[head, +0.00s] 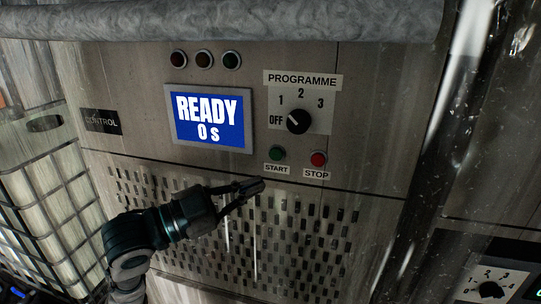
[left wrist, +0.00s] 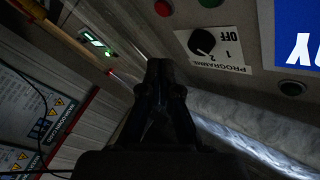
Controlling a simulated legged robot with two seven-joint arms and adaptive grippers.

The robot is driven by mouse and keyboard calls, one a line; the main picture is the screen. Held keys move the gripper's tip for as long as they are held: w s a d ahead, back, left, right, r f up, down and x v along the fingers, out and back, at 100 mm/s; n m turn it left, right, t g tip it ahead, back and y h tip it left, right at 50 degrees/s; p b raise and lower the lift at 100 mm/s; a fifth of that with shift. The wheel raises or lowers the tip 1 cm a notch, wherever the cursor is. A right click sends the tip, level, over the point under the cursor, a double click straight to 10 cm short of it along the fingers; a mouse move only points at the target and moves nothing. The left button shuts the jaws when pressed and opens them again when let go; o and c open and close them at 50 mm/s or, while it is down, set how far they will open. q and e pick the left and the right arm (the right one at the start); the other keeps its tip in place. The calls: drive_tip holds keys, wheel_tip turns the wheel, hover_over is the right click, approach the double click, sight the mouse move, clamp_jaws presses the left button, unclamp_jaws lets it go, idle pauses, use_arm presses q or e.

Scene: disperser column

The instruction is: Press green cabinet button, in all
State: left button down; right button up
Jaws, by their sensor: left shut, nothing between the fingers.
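The green START button (head: 276,153) sits on the grey control cabinet (head: 380,172), left of the red STOP button (head: 318,158). In the left wrist view, which is turned over, the green button (left wrist: 210,2) is cut by the top edge, beside the red button (left wrist: 163,8). My left gripper (head: 260,185) is shut and empty. In the head view its tip shows just below the START label, apart from the green button. Its closed fingers (left wrist: 160,68) also show in the left wrist view. My right gripper is not in view.
A blue display (head: 209,120) reads READY 0 s. The programme knob (head: 298,121) is above the buttons, with dark lamps (head: 204,59) higher up. A thick grey pipe (head: 220,18) crosses the top. A caged container (head: 50,195) stands left, another knob panel (head: 490,285) lower right.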

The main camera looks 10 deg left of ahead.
sight(276, 154)
use_arm(q)
drive_tip(key=w, duration=0.3)
drive_tip(key=w+d+p, duration=0.1)
drive_tip(key=w, duration=0.4)
drive_tip(key=shift+w+d+p, duration=0.2)
drive_tip(key=shift+w+p, duration=0.1)
drive_tip(key=shift+w, duration=0.1)
drive_tip(key=shift+a, duration=0.4)
drive_tip(key=shift+d, duration=0.3)
idle(0.4)
drive_tip(key=shift+a, duration=0.1)
drive_tip(key=shift+w+a+r+p, duration=0.1)
drive_tip(key=shift+w+a+p, duration=0.05)
drive_tip(key=shift+w+p, duration=0.2)
